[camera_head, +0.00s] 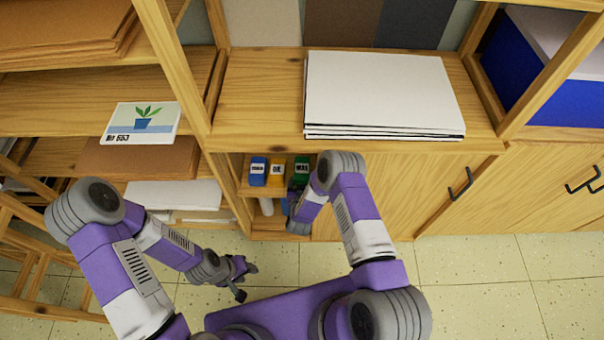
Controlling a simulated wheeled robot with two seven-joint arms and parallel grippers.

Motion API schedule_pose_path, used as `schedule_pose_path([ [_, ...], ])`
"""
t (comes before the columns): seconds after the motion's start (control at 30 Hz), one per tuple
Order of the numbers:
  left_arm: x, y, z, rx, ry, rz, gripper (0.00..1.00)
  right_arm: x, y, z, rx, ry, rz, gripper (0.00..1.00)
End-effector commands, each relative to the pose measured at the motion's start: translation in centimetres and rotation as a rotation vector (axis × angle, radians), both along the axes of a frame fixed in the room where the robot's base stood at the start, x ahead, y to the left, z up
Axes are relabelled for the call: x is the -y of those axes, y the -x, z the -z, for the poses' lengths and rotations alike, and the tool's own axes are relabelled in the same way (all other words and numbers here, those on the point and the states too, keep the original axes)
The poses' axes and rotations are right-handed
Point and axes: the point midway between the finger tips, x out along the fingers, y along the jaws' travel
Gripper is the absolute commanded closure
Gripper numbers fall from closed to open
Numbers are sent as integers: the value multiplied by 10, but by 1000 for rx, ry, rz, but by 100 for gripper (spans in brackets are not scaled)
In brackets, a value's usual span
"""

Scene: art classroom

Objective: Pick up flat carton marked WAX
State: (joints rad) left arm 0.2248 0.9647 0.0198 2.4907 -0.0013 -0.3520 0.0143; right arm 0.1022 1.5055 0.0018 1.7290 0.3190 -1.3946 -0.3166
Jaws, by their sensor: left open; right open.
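The green carton marked WAX (302,166) stands on a small shelf inside the open cabinet, at the right end of a row of three. Its lower part is partly hidden by my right arm. My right gripper (294,194) is inside the cabinet opening, just below and in front of the green carton. It is small, dark and partly covered by my arm; it is open, and I cannot tell whether it touches the carton. My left gripper (243,279) is open and empty, low over the floor to the left.
A blue carton (258,171) and a yellow carton (277,172) stand left of the green one. A white paper stack (382,92) lies on the cabinet top. A plant picture card (140,122) lies on the left shelves. The cabinet's wooden uprights and shelf edges are close to my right arm.

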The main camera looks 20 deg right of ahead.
Motion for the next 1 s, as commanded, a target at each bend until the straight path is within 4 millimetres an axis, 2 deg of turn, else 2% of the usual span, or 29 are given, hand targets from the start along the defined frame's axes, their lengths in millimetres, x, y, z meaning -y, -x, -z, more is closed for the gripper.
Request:
schedule_pose_path([
  [0.1,0,0,5,0,0,0,57,2,-9,3,2,0,-1,30],
  [0.33,0,0,4,0,0,0,57,3,-10,2,1,0,-1,30],
  [0.6,0,0,4,0,0,0,57,3,-10,3,1,0,-1,70],
  [0.63,0,0,4,0,0,0,57,3,-10,2,2,-1,-1,72],
  [0.87,0,0,4,0,0,0,57,3,-10,2,2,0,-1,72],
  [1.0,0,0,-1,0,0,0,57,3,-10,-5,2,0,-1,72],
])
